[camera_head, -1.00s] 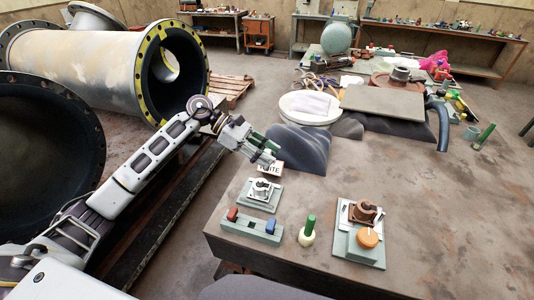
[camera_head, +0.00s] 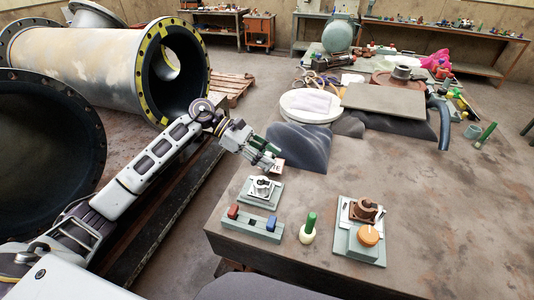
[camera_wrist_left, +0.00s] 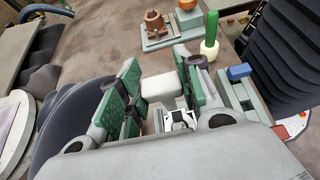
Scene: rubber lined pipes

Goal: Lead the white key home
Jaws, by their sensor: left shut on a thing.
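My left gripper (camera_head: 268,157) hangs over the left part of the near table, just behind the silver-and-white lock (camera_head: 262,187) on its grey-green plate. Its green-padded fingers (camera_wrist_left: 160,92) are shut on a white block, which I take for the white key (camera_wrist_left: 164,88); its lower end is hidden. In the left wrist view the lock (camera_wrist_left: 178,121) shows beyond the fingers, partly covered by them. My right gripper is not in view.
A grey-green rack (camera_head: 252,228) holds a red block (camera_head: 233,212) and a blue block (camera_head: 272,224). A green-handled peg (camera_head: 308,228) stands right of it. Further right is a fixture with a brown socket (camera_head: 365,209) and an orange knob (camera_head: 368,236).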

